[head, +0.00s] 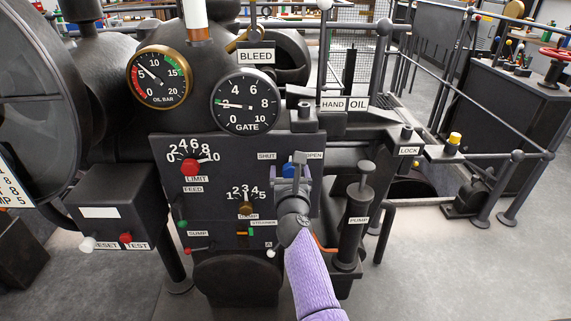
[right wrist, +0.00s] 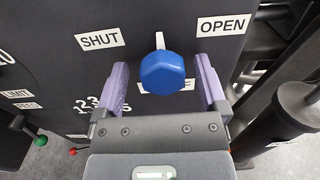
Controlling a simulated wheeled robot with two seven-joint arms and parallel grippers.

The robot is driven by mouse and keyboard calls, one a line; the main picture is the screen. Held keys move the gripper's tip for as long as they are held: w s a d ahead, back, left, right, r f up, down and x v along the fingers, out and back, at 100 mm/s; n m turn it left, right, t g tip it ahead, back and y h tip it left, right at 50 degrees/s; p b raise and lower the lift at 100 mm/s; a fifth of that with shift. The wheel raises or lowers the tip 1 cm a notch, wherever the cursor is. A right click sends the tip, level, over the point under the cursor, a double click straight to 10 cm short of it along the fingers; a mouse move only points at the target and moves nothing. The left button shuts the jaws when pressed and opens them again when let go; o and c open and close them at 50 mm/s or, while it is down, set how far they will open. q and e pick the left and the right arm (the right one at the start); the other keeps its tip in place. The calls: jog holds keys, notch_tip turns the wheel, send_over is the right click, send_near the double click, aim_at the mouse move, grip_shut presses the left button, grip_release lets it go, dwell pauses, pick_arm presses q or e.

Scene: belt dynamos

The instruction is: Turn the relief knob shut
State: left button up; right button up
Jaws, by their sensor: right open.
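The relief knob is a blue faceted knob (right wrist: 162,72) on the dark panel (right wrist: 60,75). Its white pointer (right wrist: 160,41) stands roughly upright between the SHUT label (right wrist: 100,39) on the left and the OPEN label (right wrist: 223,25) on the right. A label under the knob is mostly hidden. In the head view the knob (head: 288,170) shows just above my right gripper (head: 291,178), which partly covers it. In the right wrist view my right gripper (right wrist: 160,84) is open, with one purple finger on each side of the knob and gaps between. My left gripper is not in view.
The PUMP cylinder (head: 353,225) stands close on the right of my arm. The GATE gauge (head: 245,101) is above, its needle near 2. Railings (head: 500,152) stand farther right.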

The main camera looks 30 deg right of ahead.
jog(key=shift+a, duration=0.2)
jog(key=shift+c, duration=0.4)
jog(key=shift+w, duration=0.1)
jog(key=shift+c, duration=1.3)
jog(key=shift+s+d, duration=0.15)
jog(key=shift+s, duration=0.05)
jog(key=shift+c, duration=1.1)
jog(key=shift+s+d, duration=0.1)
jog(key=shift+c, duration=1.1)
grip_shut()
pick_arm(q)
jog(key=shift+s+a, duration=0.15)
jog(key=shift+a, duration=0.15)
